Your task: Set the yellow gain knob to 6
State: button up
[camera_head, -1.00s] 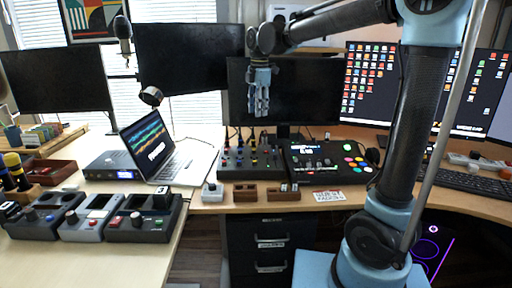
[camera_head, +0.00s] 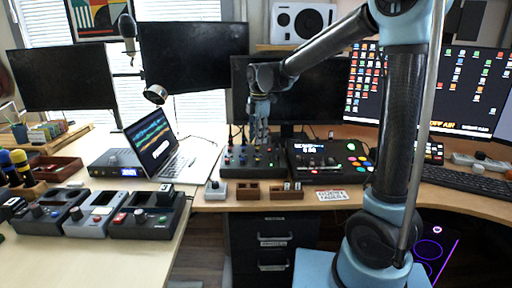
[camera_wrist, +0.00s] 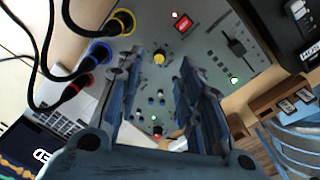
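The mixer panel (camera_wrist: 205,35) lies under my gripper in the wrist view. A yellow knob (camera_wrist: 158,58) stands on it, showing between my two fingers near the tips. I cannot read its pointer or scale. In the wrist view my gripper (camera_wrist: 169,62) is open, with a gap between the fingers and nothing held; I cannot tell whether either finger touches the knob. In the head view my gripper (camera_head: 261,138) hangs just over the mixer (camera_head: 236,170), fingers down. It hides part of the mixer there, and I cannot pick out the yellow knob.
A laptop (camera_head: 165,150) is left of the mixer, a black console (camera_head: 330,160) right, small brown trays (camera_head: 247,190) in front. A monitor stands behind.

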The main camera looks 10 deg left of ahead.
aim_at(257, 150)
jog(key=shift+w+a+f, duration=0.1)
jog(key=shift+f, duration=2.35)
grip_shut()
jog(key=shift+a, duration=0.35)
jog(key=shift+d, duration=0.3)
